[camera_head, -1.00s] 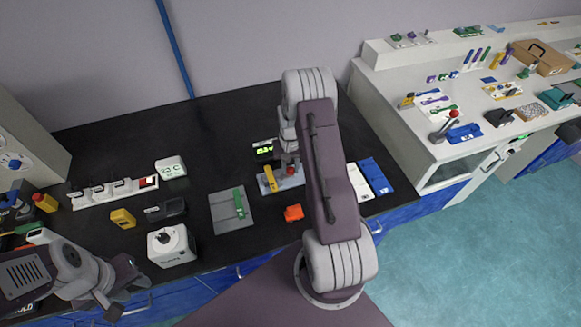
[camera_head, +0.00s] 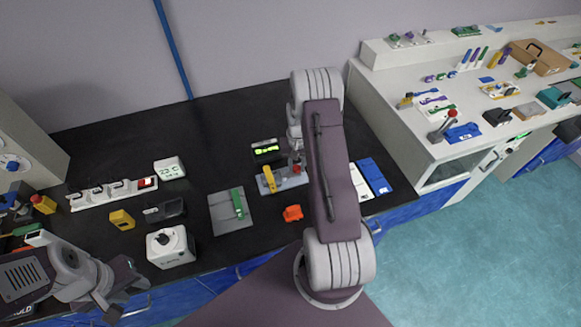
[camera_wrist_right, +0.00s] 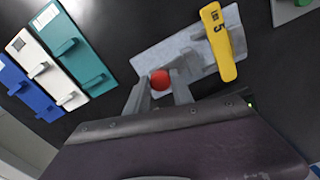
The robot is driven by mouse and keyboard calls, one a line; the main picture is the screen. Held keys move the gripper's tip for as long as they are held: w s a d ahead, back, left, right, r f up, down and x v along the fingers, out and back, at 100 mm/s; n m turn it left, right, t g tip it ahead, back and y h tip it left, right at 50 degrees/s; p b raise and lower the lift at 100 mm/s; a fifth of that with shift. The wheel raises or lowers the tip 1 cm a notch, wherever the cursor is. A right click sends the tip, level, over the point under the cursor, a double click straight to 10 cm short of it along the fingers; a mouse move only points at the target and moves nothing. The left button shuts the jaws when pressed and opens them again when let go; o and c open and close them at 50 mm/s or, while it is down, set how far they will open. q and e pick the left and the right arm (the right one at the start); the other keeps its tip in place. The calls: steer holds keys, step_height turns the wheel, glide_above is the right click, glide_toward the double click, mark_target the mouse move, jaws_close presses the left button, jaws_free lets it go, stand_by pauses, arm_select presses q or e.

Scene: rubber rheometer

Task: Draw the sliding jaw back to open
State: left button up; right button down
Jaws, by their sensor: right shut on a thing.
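A grey fixture (camera_head: 284,184) with a yellow block marked 5 (camera_head: 269,179) and a red knob (camera_head: 297,169) sits on the black bench. In the right wrist view the grey fixture (camera_wrist_right: 188,62), the yellow block (camera_wrist_right: 219,42) and the red ball knob (camera_wrist_right: 160,79) show close up. My right gripper (camera_wrist_right: 160,90) has its fingers on both sides of the red knob and is shut on it. The knob stands apart from the yellow block. The jaw under the knob is partly hidden by my fingers. My left gripper (camera_head: 120,296) hangs at the lower left, away from the fixture; its opening is unclear.
A display with green digits (camera_head: 267,150) stands behind the fixture. Blue and white plates (camera_head: 373,177) lie right of my right arm.

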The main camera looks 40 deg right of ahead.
mark_target(299, 167)
steer(key=shift+d, duration=0.15)
steer(key=c, duration=1.5)
jaws_free()
steer(key=o, duration=0.4)
steer(key=shift+s+d, duration=0.15)
steer(key=shift+d, duration=0.05)
steer(key=shift+a+r, duration=0.1)
steer(key=shift+r, duration=0.1)
step_height(299, 167, up, 9)
steer(key=shift+f+b, duration=0.15)
steer(key=shift+b, duration=0.3)
